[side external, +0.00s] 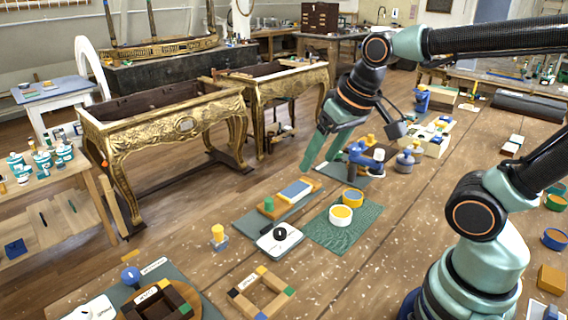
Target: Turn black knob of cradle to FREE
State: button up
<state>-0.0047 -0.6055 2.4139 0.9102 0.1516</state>
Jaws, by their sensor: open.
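A black knob (280,234) sits on a small white plate (268,246) near the middle of the work table in the side external view. The plate's markings are too small to read, so I cannot tell where FREE is or which way the knob points. I cannot tell for sure that this plate is the cradle. My gripper (318,164) is open and empty, with its pale green fingers pointing down. It hangs in the air above and behind the knob, to its upper right in the picture, apart from it.
A green mat (345,232) with yellow and white round pieces lies right of the plate. A board with a blue block (295,190) lies behind it. A blue-handled object (357,150) stands near the gripper. A wooden square frame (262,292) lies in front.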

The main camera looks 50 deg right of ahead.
jog(key=w+f+m+g, duration=0.3)
jog(key=w+f+m, duration=0.1)
jog(key=w+m, duration=0.15)
jog(key=m+g, duration=0.2)
jog(key=m, duration=0.3)
send_over(280, 230)
notch_tip(280, 230, down, 7)
notch_tip(280, 230, down, 12)
jog(key=shift+r, duration=0.2)
grip_shut()
